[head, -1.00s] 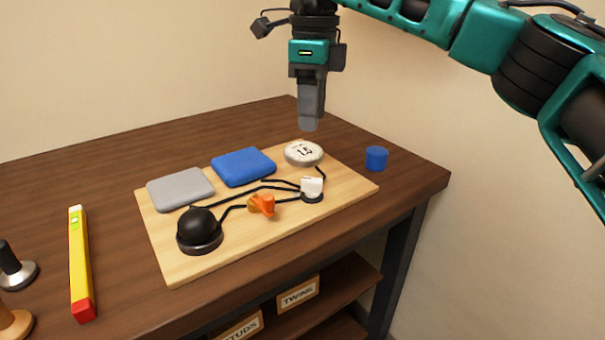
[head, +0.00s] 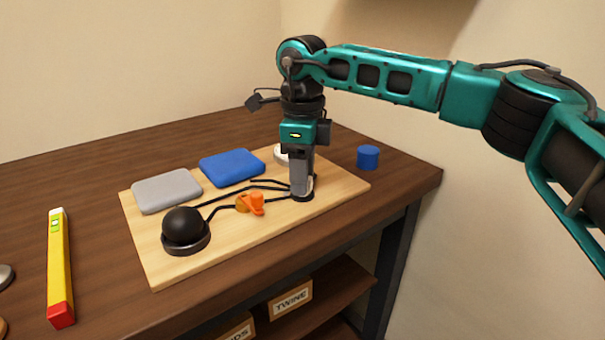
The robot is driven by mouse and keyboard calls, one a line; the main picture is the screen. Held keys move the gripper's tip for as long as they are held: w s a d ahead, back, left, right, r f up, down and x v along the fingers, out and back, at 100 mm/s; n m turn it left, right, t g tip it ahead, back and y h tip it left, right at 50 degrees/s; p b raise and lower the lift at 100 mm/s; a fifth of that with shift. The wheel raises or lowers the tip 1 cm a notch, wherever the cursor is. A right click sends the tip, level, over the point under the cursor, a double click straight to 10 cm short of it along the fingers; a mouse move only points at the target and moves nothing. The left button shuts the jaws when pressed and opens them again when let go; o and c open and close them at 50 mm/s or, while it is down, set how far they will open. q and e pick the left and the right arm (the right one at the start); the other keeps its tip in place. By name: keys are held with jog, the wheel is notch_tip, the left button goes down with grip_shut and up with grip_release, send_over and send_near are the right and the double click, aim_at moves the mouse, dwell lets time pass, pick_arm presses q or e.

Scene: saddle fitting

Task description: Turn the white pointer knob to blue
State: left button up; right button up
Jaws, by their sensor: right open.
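The white pointer knob (head: 309,186) sits on a dark round base (head: 303,197) at the right part of the wooden board (head: 180,267). My right gripper (head: 302,188) points straight down over the knob, its fingers at the knob's height, and hides most of it. It is open, with the fingers around or just in front of the knob; I cannot tell which. A blue pad (head: 231,167) and a grey pad (head: 167,190) lie on the board's back left. The knob's pointing direction is hidden. My left gripper is not in view.
An orange lever (head: 252,202) and a black dome (head: 184,228) stand on the board left of the knob, joined by black cords. A white disc (head: 281,155) is partly hidden behind my gripper. A blue cylinder (head: 368,157) and a yellow level (head: 59,262) lie off the board.

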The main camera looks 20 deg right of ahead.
grip_shut()
dwell(0.4)
